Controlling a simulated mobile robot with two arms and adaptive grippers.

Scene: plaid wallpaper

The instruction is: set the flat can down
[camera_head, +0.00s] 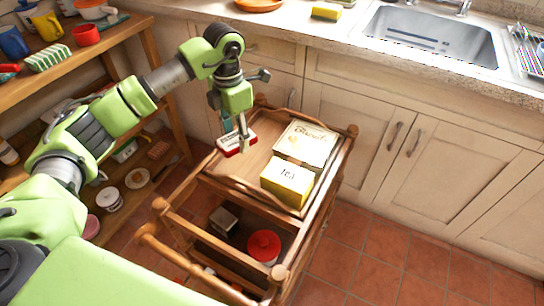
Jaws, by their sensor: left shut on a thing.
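The flat can (232,146), red with a pale top, is in my left gripper (242,136). The gripper points down and is shut on the can. The can appears over the left part of the top tray of a wooden trolley (262,141); I cannot tell whether it touches the tray. A cream biscuit tin (306,143) and a yellow tea box (287,181) stand on the tray to the right of the can. My right gripper is not in view.
The trolley's lower level holds a red-lidded pot (264,246) and a grey box (223,220). A wooden shelf (100,40) with mugs stands at left. Cupboards and a counter with a sink (430,38) are behind. Tiled floor (400,260) at right is clear.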

